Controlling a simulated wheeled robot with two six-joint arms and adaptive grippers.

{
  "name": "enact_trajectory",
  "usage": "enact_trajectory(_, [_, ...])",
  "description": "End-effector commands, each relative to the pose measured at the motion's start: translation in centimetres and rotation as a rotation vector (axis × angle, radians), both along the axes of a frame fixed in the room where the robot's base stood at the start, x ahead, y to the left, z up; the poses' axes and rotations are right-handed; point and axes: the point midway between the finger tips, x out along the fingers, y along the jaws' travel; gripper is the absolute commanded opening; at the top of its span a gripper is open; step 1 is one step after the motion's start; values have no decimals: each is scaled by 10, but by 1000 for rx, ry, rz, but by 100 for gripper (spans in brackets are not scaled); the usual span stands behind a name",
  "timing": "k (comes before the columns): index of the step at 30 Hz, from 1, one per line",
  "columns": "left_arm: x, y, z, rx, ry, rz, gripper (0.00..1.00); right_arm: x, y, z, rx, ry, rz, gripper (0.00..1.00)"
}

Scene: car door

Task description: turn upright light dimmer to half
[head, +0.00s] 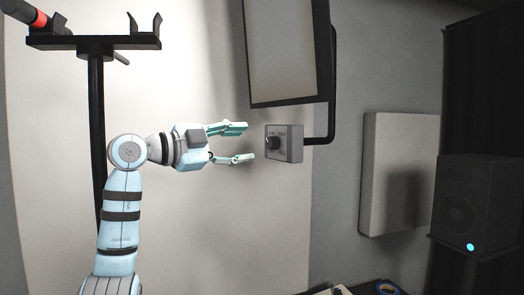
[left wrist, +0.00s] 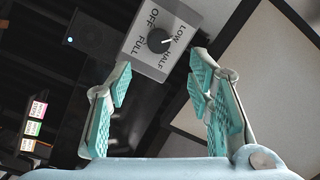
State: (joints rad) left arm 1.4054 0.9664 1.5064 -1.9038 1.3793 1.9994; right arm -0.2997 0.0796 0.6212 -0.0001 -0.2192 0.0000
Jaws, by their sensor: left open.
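The light dimmer is a grey box (head: 292,143) with a dark round knob (head: 273,143), mounted upright near the monitor's arm. In the left wrist view the dimmer box (left wrist: 135,44) is at the top, with labels OFF, LOW, HALF and FULL around the knob (left wrist: 158,41). The knob's white pointer aims right, toward the LOW side. My left gripper (head: 250,142) is open and empty, level with the knob and just left of it, apart from it. In the left wrist view its teal fingers (left wrist: 160,75) spread below the box. My right gripper is not in view.
A dark-framed panel (head: 282,45) on a black bent pole hangs above the dimmer. A black stand (head: 96,120) rises behind my left arm. A speaker (head: 470,205) and a pale wall panel (head: 398,172) are at right. Blue tape (head: 388,288) lies at the bottom edge.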

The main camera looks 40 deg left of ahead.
Motion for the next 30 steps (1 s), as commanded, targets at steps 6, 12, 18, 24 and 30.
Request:
enact_trajectory(6, [37, -7, 3, -11, 16, 5, 47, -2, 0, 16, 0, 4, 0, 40])
enact_trajectory(12, [66, -15, 2, -9, 13, 6, 47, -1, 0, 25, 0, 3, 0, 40])
enact_trajectory(18, [70, -15, 0, -7, 13, 7, 47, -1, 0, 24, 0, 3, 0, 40])
enact_trajectory(24, [69, -15, 0, -7, 13, 6, 23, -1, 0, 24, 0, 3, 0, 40])
enact_trajectory(30, [69, -15, 0, -7, 12, 6, 0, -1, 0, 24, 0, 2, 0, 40])
